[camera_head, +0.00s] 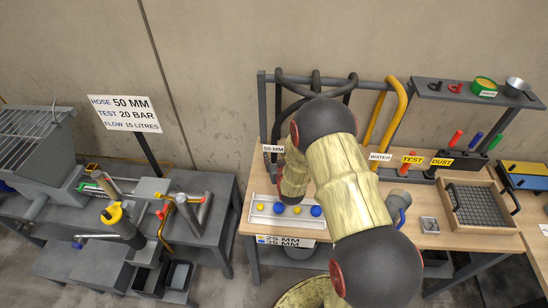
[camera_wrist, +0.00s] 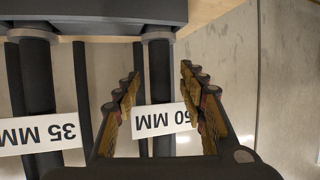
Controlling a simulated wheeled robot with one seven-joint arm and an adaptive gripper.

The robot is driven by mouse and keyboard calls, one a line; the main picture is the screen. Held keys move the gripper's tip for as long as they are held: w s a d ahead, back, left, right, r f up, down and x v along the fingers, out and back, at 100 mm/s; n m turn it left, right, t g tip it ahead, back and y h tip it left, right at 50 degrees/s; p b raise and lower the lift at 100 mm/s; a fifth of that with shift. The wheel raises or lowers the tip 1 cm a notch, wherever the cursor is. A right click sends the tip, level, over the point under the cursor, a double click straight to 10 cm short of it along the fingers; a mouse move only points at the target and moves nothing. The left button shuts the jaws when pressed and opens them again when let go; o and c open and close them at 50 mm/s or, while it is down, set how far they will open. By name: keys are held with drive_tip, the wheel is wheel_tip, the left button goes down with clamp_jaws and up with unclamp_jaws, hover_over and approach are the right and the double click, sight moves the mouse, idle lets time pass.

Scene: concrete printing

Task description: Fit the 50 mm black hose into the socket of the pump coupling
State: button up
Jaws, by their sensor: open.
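Several black hoses hang on the rack at the back of the wooden bench in the head view. A 50 MM tag (camera_head: 273,148) hangs at the rack's left. In the wrist view, a black hose (camera_wrist: 158,85) with an upside-down 50 MM tag (camera_wrist: 165,122) stands between the open fingers of my gripper (camera_wrist: 159,75). There appears to be space on both sides of the hose. My arm hides the gripper's fingers in the head view. I cannot tell for sure which fitting on the grey left bench (camera_head: 215,205) is the pump coupling.
In the wrist view, a hose with a 35 MM tag (camera_wrist: 38,133) hangs left of my gripper. A sign (camera_head: 126,114) reads hose 50 MM, test 20 bar. A tray of yellow and blue balls (camera_head: 262,220) and yellow hoses (camera_head: 396,105) are near my arm.

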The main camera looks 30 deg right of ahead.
drive_tip(key=shift+x, duration=1.1)
drive_tip(key=c, duration=0.3)
clamp_jaws()
